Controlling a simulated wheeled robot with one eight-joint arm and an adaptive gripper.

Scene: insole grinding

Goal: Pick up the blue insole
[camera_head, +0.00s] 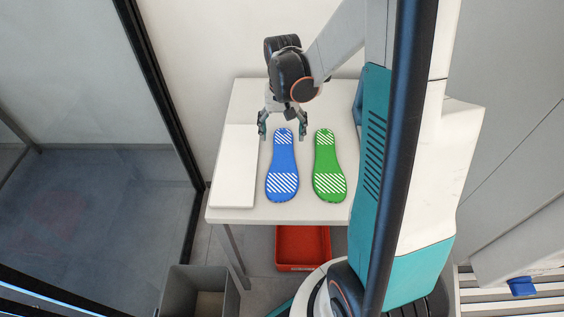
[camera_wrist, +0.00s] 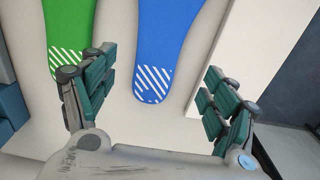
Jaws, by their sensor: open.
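The blue insole (camera_head: 282,165) lies flat on the white table, with white stripes at both ends. My gripper (camera_head: 283,130) is open at its narrow far end, one finger on each side in the picture, holding nothing. In the wrist view the blue insole (camera_wrist: 168,45) runs up between the open fingers of my gripper (camera_wrist: 150,100). The green insole (camera_head: 328,168) lies to its right in the head view. In the wrist view the green insole (camera_wrist: 68,25) is on the left, beyond the left finger. I cannot tell the gripper's exact height above the table.
A white flat board or box (camera_head: 235,165) lies left of the blue insole on the table (camera_head: 252,100). A red bin (camera_head: 302,248) stands under the table's front edge and a grey bin (camera_head: 195,290) at front left. A blue object (camera_wrist: 12,108) is at the wrist view's left edge.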

